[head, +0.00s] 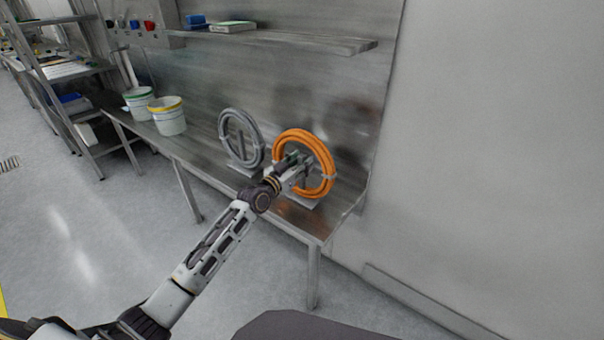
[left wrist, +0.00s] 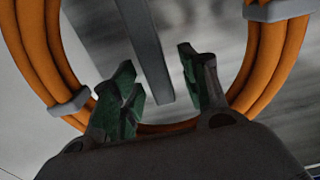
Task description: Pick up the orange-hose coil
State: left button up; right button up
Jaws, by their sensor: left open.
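The orange-hose coil (head: 322,181) stands upright on a stand near the right end of the steel bench. My left gripper (head: 300,160) is at the coil's middle in the head view and hides part of it. In the left wrist view, the open left gripper (left wrist: 160,92) shows two green-padded fingers with a gap between them. The orange coil (left wrist: 262,70) curves around them, with grey ties on it. A grey bar (left wrist: 146,45) of the stand shows ahead between the fingers. I cannot tell whether the fingers touch the coil. My right gripper is not in view.
A grey hose coil (head: 240,138) stands on the bench (head: 183,151) just left of the orange one. Two white buckets, one yellow-rimmed (head: 168,117) and one green-rimmed (head: 139,104), stand farther left. A shelf (head: 290,42) hangs above, and a wall closes the right side.

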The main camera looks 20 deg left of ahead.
pick_arm(q)
jog(key=shift+w+d, duration=0.1)
jog(key=shift+w, duration=0.25)
jog(key=shift+c, duration=0.3)
grip_shut()
jog(key=shift+r, duration=0.15)
